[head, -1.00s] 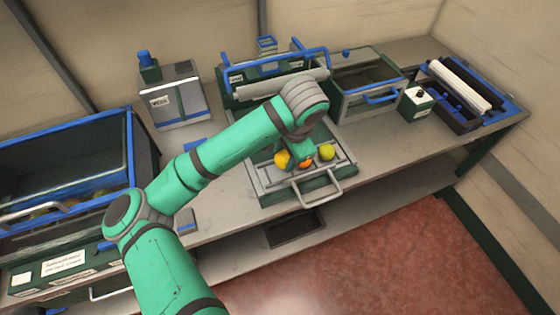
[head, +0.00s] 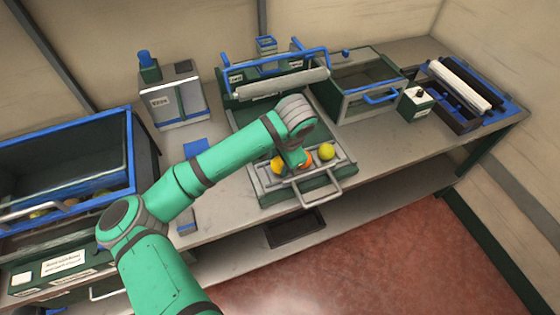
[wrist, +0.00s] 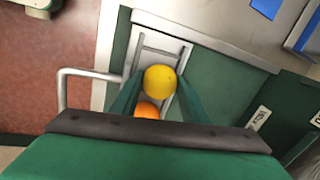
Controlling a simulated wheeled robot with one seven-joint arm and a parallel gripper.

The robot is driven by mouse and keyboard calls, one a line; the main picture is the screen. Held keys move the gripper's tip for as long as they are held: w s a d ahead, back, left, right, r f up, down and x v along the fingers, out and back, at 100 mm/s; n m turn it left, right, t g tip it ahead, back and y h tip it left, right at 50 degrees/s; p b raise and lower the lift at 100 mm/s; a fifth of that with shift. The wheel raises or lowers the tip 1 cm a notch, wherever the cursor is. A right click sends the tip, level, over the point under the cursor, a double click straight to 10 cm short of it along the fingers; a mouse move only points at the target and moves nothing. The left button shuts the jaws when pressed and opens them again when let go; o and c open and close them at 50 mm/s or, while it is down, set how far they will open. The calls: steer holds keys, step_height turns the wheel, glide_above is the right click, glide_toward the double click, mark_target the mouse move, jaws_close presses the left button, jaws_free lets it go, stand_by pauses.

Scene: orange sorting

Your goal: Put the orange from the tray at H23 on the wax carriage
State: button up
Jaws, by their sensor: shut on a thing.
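An orange fruit (head: 306,159) shows at the tip of my gripper (head: 297,157), low over the middle of the wax carriage (head: 318,190), a grey-topped slide with a front handle. In the wrist view the orange (wrist: 147,109) sits between the two green fingers of my gripper (wrist: 158,92), which are shut on it. I cannot tell whether the held orange touches the carriage.
A white roller (head: 285,84) on a blue-handled frame stands behind the carriage. A large blue-rimmed bin (head: 60,128) holding fruit is at left.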

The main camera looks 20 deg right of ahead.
steer(key=shift+f, duration=0.5)
steer(key=o, duration=0.9)
steer(key=shift+s, duration=0.1)
steer(key=shift+r, duration=0.4)
steer(key=v, duration=1.2)
steer(key=shift+r, duration=0.25)
